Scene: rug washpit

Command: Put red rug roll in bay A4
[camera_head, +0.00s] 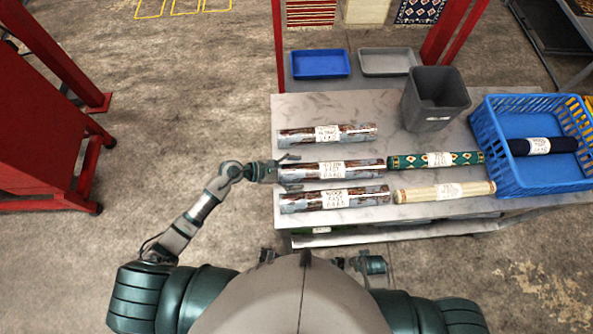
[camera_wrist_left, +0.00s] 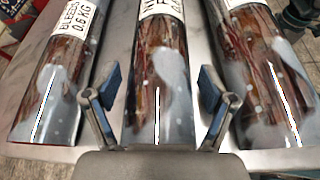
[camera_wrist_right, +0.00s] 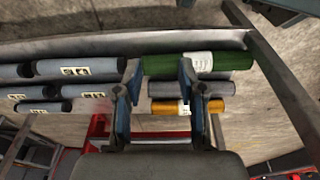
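Three clear-wrapped rolls with reddish-brown content and white labels lie side by side on the left of the table: a back roll (camera_head: 327,134), a middle roll (camera_head: 330,171) and a front roll (camera_head: 334,198). I cannot tell which is the red rug roll. My left gripper (camera_head: 290,171) is at the left end of the middle roll. In the left wrist view its open fingers (camera_wrist_left: 158,76) stand on either side of the middle roll (camera_wrist_left: 162,105), with gaps. The left roll's label there reads "BLEEDS 0.6 KG". My right gripper (camera_wrist_right: 158,70) is open and empty. I see no bay marked A4.
The table (camera_head: 300,106) also holds a green patterned roll (camera_head: 410,161), a cream roll (camera_head: 425,194), a grey bin (camera_head: 438,114) and a blue crate (camera_head: 512,188) with a navy roll (camera_head: 529,146). The right wrist view shows green (camera_wrist_right: 165,65), grey and yellow rolls and several dark-ended grey rolls.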

